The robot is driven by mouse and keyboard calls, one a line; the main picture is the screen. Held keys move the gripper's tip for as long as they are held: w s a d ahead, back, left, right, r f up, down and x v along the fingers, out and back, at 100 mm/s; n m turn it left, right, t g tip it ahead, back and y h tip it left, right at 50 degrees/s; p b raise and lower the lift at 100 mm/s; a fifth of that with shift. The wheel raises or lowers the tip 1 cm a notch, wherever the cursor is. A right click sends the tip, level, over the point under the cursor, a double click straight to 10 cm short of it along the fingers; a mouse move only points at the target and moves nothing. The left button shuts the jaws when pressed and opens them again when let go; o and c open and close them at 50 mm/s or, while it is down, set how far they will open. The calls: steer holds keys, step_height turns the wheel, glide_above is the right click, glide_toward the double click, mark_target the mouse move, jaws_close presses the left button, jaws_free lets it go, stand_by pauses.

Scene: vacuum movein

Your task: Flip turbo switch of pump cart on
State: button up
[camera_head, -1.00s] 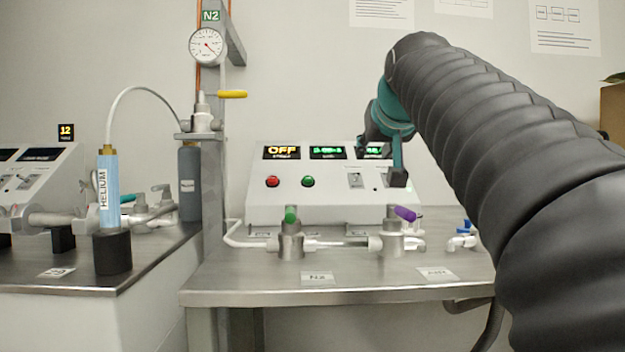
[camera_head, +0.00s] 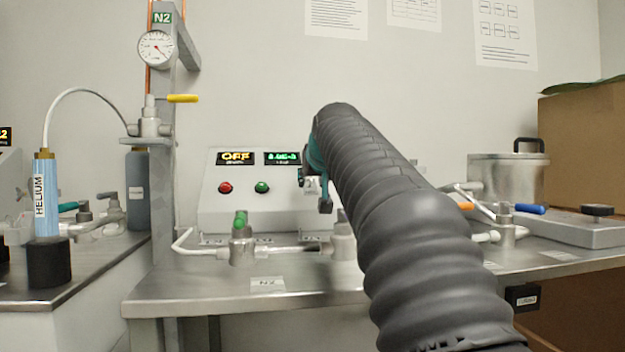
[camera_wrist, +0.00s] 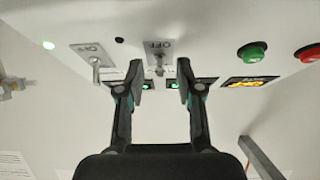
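The pump cart's white sloped control panel (camera_head: 215,207) stands on the steel bench, its orange display (camera_head: 235,158) reading OFF. In the wrist view, upside down, a toggle switch (camera_wrist: 159,67) on a grey plate lies between the fingertips of my gripper (camera_wrist: 160,75). The fingers are apart on either side of it, and contact cannot be told. A second toggle switch (camera_wrist: 95,64) lies to the left, outside the fingers. I cannot read which one is the turbo switch. In the head view my arm hides the panel's right part and most of my gripper (camera_head: 325,198).
A red button (camera_head: 224,188) and a green button (camera_head: 262,187) are on the panel. Valves with a green handle (camera_head: 240,219) and a blue handle (camera_head: 530,209) stand on the bench. A metal pot (camera_head: 508,180) is at right, a helium cylinder (camera_head: 46,195) at left.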

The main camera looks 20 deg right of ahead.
steer(key=shift+c, duration=0.3)
jaws_close()
steer(key=shift+r+p, duration=0.15)
steer(key=shift+p, duration=0.15)
